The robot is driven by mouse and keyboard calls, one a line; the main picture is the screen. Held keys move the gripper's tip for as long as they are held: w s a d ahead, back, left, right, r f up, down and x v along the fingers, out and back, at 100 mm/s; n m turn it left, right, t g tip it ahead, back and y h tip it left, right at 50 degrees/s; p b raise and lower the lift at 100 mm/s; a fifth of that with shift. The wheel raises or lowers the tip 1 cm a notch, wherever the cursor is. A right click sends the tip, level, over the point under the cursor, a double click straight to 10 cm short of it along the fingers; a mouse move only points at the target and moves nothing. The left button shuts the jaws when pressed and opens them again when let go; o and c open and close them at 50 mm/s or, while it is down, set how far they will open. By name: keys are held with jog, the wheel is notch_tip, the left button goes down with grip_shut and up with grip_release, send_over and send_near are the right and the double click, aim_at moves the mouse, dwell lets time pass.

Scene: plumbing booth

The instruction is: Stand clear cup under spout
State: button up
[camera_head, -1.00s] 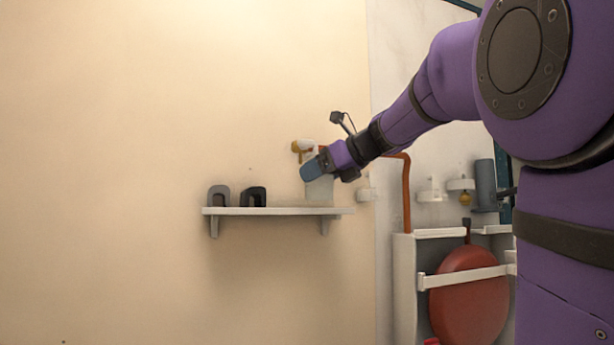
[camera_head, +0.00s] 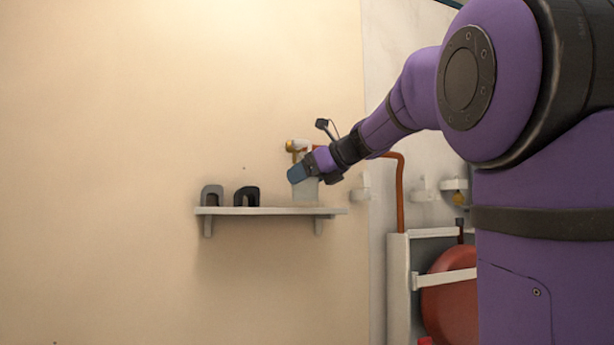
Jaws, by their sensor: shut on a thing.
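The clear cup (camera_head: 306,192) shows as a pale, see-through shape at the right part of the wall shelf (camera_head: 265,211). It looks upright, and its base is at or just above the shelf top; I cannot tell if it touches. My gripper (camera_head: 301,173) is shut on the cup near its upper part and hides its rim. The spout (camera_head: 297,146), a brass and white fitting on the wall, is just above my gripper and the cup. I cannot tell exactly how the cup lines up with it in depth.
A copper pipe (camera_head: 400,195) runs down at the right. A red tank (camera_head: 450,305) sits in a pale frame below. The shelf's middle is clear.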

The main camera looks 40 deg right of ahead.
jog(key=shift+w+d, duration=0.35)
jog(key=shift+w, duration=0.9)
jog(key=shift+w+d, duration=0.35)
jog(key=shift+w, duration=0.95)
jog(key=shift+w+d, duration=0.35)
jog(key=shift+w, duration=0.9)
jog(key=shift+f, duration=0.2)
jog(key=shift+f, duration=0.55)
jog(key=shift+f, duration=0.35)
jog(key=shift+c, duration=0.7)
jog(key=o, duration=1.1)
jog(key=shift+r, duration=0.1)
